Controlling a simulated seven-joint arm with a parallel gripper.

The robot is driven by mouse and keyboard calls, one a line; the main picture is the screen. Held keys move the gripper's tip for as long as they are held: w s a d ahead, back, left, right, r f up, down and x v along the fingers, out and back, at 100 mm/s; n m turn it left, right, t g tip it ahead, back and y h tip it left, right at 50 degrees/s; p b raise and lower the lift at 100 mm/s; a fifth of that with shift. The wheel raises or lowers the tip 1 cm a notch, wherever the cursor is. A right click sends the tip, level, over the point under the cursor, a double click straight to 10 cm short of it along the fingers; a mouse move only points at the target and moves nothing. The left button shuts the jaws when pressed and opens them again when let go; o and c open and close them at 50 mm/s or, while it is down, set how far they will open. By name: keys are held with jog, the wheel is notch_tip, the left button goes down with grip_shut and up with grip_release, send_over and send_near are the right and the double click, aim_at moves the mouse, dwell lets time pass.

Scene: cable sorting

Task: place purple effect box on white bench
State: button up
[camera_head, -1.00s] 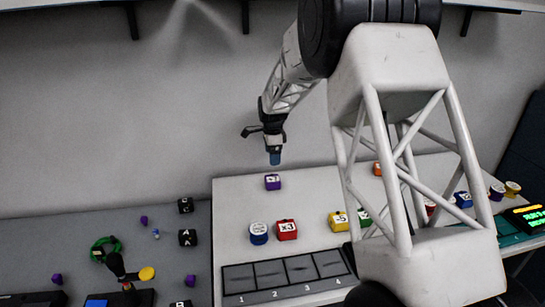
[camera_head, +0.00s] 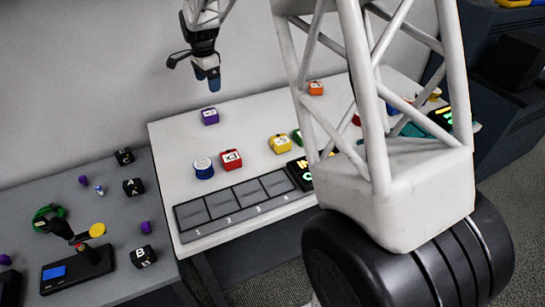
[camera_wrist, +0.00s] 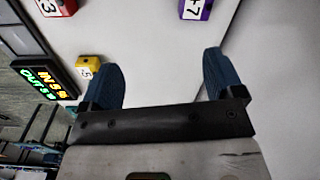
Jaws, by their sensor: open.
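The purple effect box (camera_head: 210,116) sits on the white bench (camera_head: 165,150), near its back left edge. It also shows in the wrist view (camera_wrist: 196,9) at the top edge, partly cut off, with a white label. My gripper (camera_head: 208,84) is above the box in the head view, apart from it. In the wrist view my gripper (camera_wrist: 165,80) has its two blue fingers wide apart with nothing between them.
On the bench are a blue round piece (camera_head: 203,168), a red box (camera_head: 231,160), a yellow box (camera_head: 280,144) and an orange box (camera_head: 316,88). A numbered slot strip (camera_head: 235,205) lies along the front. A grey table (camera_head: 100,200) with small black boxes stands left. My arm hides part of the bench's right side.

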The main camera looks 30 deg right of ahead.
jog(key=s+r+n+t, duration=0.1)
jog(key=s+r+n, duration=0.35)
jog(key=s, duration=0.85)
jog(key=s+r+n, duration=0.3)
jog(key=s+r, duration=0.3)
jog(key=s, duration=0.6)
jog(key=s+f+n, duration=0.1)
jog(key=s+n, duration=0.3)
jog(key=s, duration=0.8)
jog(key=s+f+n+t, duration=0.1)
jog(key=s+f+n, duration=0.1)
jog(key=s, duration=1)
jog(key=shift+d+f+n, duration=0.15)
jog(key=shift+n, duration=0.7)
